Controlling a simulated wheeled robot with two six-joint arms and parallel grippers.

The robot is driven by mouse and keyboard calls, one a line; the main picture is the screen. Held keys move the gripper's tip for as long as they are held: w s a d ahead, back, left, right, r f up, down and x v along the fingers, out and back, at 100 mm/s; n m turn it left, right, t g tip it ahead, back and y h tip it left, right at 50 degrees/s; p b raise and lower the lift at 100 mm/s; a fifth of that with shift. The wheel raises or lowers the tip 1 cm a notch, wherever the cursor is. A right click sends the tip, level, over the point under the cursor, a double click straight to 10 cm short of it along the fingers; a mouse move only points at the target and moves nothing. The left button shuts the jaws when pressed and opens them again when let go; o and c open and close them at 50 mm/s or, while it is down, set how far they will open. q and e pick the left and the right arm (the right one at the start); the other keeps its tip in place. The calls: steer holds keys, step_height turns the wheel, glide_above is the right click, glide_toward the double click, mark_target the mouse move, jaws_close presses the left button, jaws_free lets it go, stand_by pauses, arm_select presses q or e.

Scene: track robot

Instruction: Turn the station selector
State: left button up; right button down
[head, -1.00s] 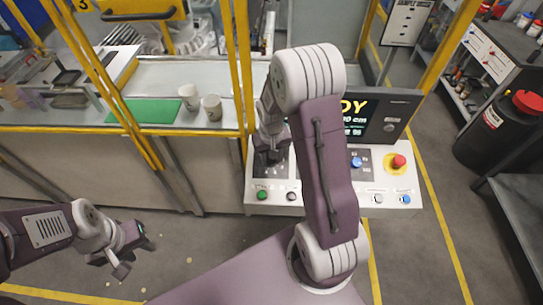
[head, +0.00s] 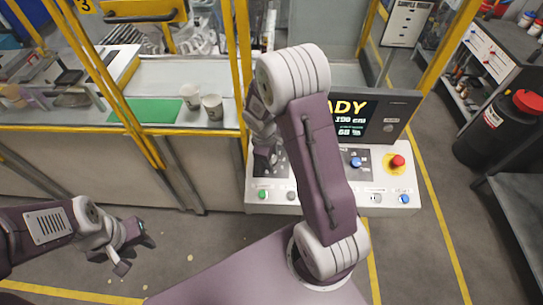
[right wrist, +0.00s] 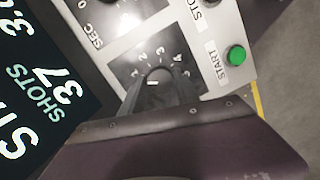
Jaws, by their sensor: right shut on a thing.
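The station selector (right wrist: 158,73) is a dark knob with a white line, on a dark plate with numbers around it, in the right wrist view. Which number the line points to, I cannot tell for sure. My right gripper (right wrist: 160,88) is shut on the knob, one finger on each side. In the head view, my right gripper (head: 265,158) is low over the left part of the white control panel (head: 278,209), and my own arm hides part of that panel. My left gripper (head: 135,249) hangs empty over the floor at lower left, its fingers apart.
A green START button (right wrist: 236,55) sits near the selector. A red emergency button (head: 397,161) and blue buttons are on the panel's right side. A screen (head: 385,122) stands behind. Yellow posts (head: 243,70) rise left of my right arm. Two cups (head: 212,106) stand on the bench.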

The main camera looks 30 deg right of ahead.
steer(key=n, duration=0.4)
steer(key=shift+w+n+h, duration=0.1)
steer(key=shift+n+h, duration=0.2)
steer(key=shift+n, duration=0.4)
steer(key=c, duration=0.9)
jaws_free()
steer(key=v, duration=0.9)
steer(key=shift+s, duration=0.2)
steer(key=shift+a, duration=0.1)
